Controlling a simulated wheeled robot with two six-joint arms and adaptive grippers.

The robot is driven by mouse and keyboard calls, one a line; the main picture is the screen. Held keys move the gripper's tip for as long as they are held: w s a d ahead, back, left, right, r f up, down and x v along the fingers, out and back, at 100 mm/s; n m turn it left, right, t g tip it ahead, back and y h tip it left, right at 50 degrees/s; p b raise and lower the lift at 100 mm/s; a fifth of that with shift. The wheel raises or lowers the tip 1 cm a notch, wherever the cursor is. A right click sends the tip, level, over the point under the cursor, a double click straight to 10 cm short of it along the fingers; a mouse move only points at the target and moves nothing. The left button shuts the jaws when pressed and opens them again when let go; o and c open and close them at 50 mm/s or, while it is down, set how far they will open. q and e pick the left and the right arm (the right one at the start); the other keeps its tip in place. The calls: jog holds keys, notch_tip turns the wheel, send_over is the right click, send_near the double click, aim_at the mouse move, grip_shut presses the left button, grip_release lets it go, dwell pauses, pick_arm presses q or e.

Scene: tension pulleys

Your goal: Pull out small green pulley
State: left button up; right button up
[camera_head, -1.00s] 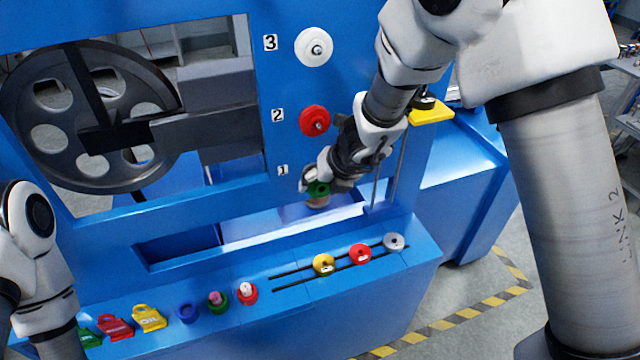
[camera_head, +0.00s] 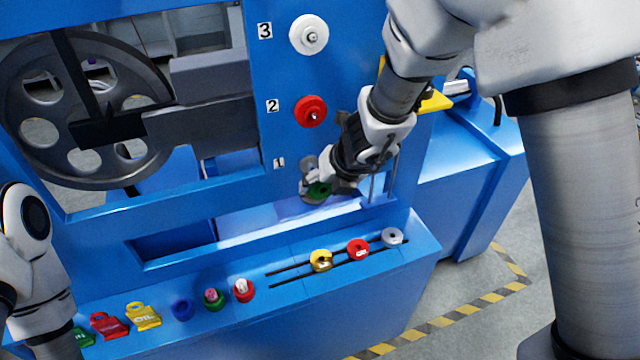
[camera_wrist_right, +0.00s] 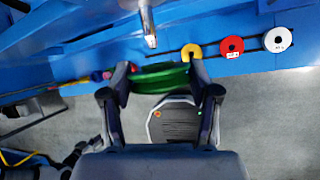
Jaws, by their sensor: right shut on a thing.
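The small green pulley (camera_head: 318,194) is by the blue panel, below the label 1. My right gripper (camera_head: 318,188) is shut on it. In the right wrist view, the green pulley (camera_wrist_right: 160,77) is seen nearly edge-on between the two fingers of the right gripper (camera_wrist_right: 160,82). A metal shaft (camera_wrist_right: 148,25) points toward it in that view, and a small gap shows between the shaft's tip and the pulley's rim. Only part of my left arm shows at the left edge; its gripper is out of view.
A red pulley (camera_head: 311,111) and a white pulley (camera_head: 309,35) sit on the panel above. Yellow (camera_head: 321,260), red (camera_head: 358,249) and white (camera_head: 392,236) small pulleys stand on the slotted front ledge. Coloured tags and buttons line the ledge further left.

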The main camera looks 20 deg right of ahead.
jog(key=shift+s, duration=0.2)
jog(key=shift+s+f+b, duration=0.15)
jog(key=shift+s+b, duration=0.4)
jog(key=s+b, duration=0.1)
jog(key=s, duration=0.2)
jog(key=shift+d, duration=0.1)
